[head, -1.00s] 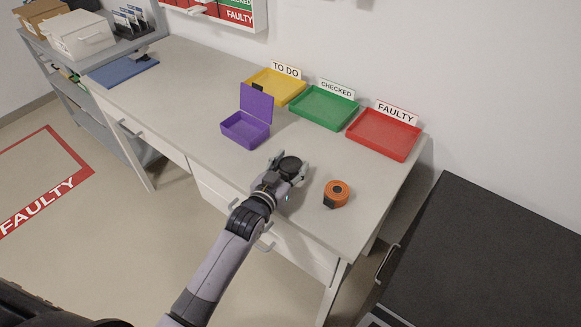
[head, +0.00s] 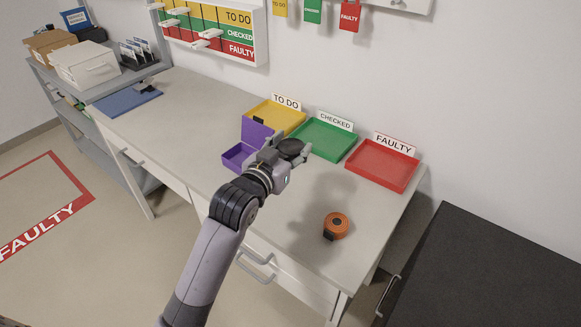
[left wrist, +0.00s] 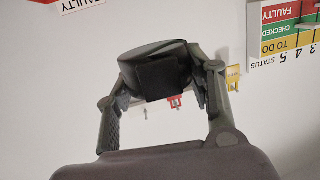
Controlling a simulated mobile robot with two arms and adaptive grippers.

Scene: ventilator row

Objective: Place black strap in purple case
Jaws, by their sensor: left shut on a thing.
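The black strap (head: 290,147) is a round dark roll held between the fingers of my left gripper (head: 286,152). The left wrist view shows the strap (left wrist: 155,72) pinched between both fingers of the left gripper (left wrist: 160,80). The gripper is raised above the table. The purple case (head: 237,157) stands on the table with its lid up, just left of the gripper in the head view. The gripper and wrist hide part of the case, and its inside shows only in part. My right gripper is not in view.
Yellow (head: 275,115), green (head: 323,139) and red (head: 382,165) trays line the table's back. An orange strap roll (head: 336,226) lies at the front right. A blue mat (head: 124,99) is at the far left. The table between mat and case is clear.

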